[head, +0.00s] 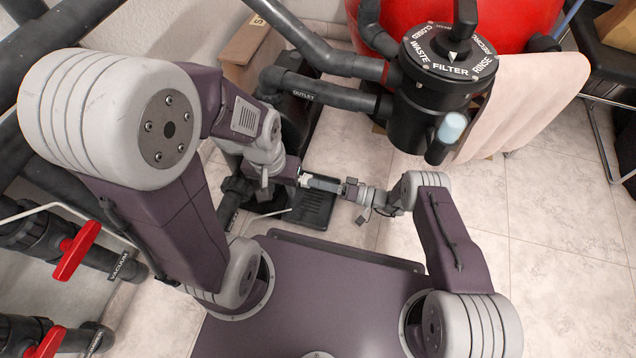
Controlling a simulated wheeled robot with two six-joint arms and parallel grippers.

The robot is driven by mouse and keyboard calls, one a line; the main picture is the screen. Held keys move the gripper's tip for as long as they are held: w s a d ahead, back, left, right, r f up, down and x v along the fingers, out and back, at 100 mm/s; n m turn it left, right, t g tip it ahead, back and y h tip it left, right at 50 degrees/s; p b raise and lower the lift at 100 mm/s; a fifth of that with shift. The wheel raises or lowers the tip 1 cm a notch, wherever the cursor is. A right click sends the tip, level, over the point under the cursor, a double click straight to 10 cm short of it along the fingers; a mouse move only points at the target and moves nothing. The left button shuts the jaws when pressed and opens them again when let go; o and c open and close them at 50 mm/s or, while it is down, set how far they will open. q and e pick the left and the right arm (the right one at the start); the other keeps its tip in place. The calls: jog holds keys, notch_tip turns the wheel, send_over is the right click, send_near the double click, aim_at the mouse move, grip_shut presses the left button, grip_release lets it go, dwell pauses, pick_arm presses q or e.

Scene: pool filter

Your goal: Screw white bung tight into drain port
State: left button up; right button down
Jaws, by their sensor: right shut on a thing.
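A small white piece (305,180), which looks like the white bung, shows at the tip of my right gripper (313,182). My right gripper reaches in from the right, low over the floor, and is shut on it. My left gripper (294,178) comes down from the upper left and ends right beside the white piece. Its fingers are too small and covered to tell whether they are open, or whether they touch the piece. The drain port cannot be made out; the arms cover part of the dark pump area around the grippers.
A black pump base (316,208) lies on the tiled floor under the grippers. A grey outlet pipe (330,93) runs above them to the black filter valve (448,60) on the red tank (545,18). Red-handled valves (78,250) stand at left.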

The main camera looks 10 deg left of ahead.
aim_at(306, 181)
jog(key=shift+a+b, duration=0.3)
jog(key=shift+a, duration=1.55)
jog(key=m, duration=1.1)
jog(key=shift+m, duration=0.4)
jog(key=m, duration=0.5)
jog(key=shift+w+m, duration=0.1)
jog(key=shift+m, duration=0.3)
jog(key=m, duration=0.5)
jog(key=c, duration=0.9)
grip_release()
